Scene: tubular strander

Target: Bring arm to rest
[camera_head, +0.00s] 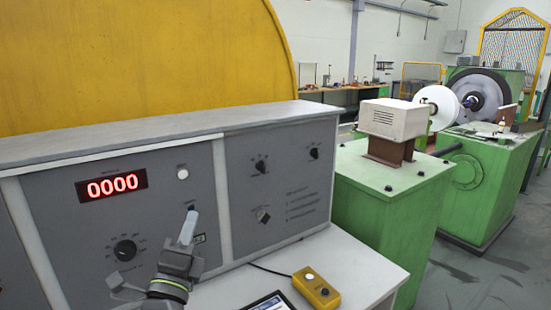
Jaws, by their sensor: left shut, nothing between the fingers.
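My left gripper (188,228) comes up from the bottom, in front of the grey control panel (220,180). Its fingers are shut with nothing between them and point up at the panel face. The fingertips look close to the panel, but I cannot tell whether they touch it. A small part of the panel behind the gripper is hidden. My right gripper is not in view.
The panel has a red display (112,186) reading 0000, a large black knob (125,250) and a white button (183,174). A yellow control box (316,290) and a tablet (268,303) lie on the white desk (345,262). Green machinery (385,215) stands at right.

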